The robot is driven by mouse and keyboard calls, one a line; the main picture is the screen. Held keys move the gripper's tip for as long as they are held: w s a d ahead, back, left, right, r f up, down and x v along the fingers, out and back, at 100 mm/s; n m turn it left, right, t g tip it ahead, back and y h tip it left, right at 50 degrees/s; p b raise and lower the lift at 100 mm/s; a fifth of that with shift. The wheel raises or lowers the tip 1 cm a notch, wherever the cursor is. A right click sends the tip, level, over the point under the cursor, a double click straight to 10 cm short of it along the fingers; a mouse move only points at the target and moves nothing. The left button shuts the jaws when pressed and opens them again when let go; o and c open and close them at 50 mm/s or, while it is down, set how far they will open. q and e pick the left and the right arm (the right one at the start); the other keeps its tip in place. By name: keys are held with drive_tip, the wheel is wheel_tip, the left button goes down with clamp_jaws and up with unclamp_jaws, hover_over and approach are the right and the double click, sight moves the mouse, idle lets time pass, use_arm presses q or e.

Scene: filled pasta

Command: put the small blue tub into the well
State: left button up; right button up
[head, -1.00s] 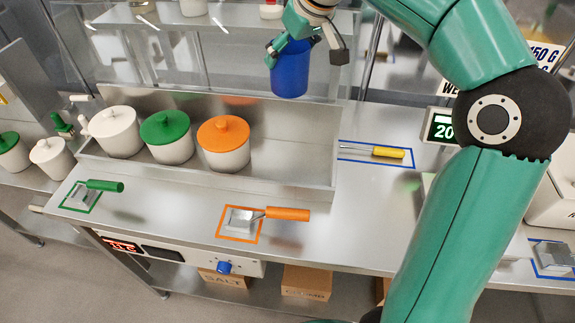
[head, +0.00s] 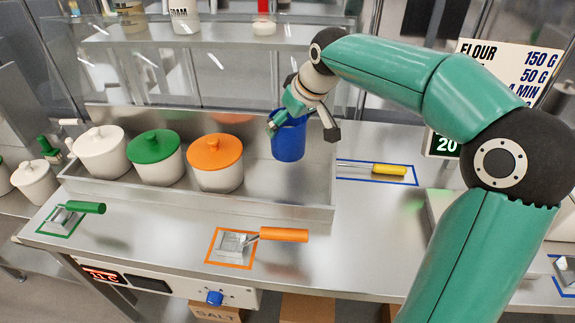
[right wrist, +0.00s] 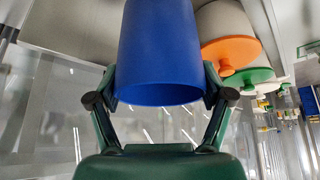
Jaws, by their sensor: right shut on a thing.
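The small blue tub (head: 288,142) is upright and held by my right gripper (head: 300,117) over the right part of the metal well (head: 250,207). The tub's lower end shows inside the well's outline; I cannot tell whether it touches the floor. In the right wrist view the blue tub (right wrist: 158,50) sits between the two fingers of my right gripper (right wrist: 160,95), which are shut on it. My left gripper is not in view.
In the well, left of the blue tub, stand an orange-lidded tub (head: 217,168), a green-lidded tub (head: 155,160) and a white-lidded tub (head: 100,155). A glass shelf (head: 200,35) runs behind. A yellow-handled tool (head: 385,169) lies right of the well.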

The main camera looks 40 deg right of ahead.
sight(298, 148)
wheel_tip(298, 148, down, 11)
drive_tip(key=shift+f, duration=0.1)
idle(0.3)
drive_tip(key=o, duration=1.4)
drive_tip(key=v, duration=1.2)
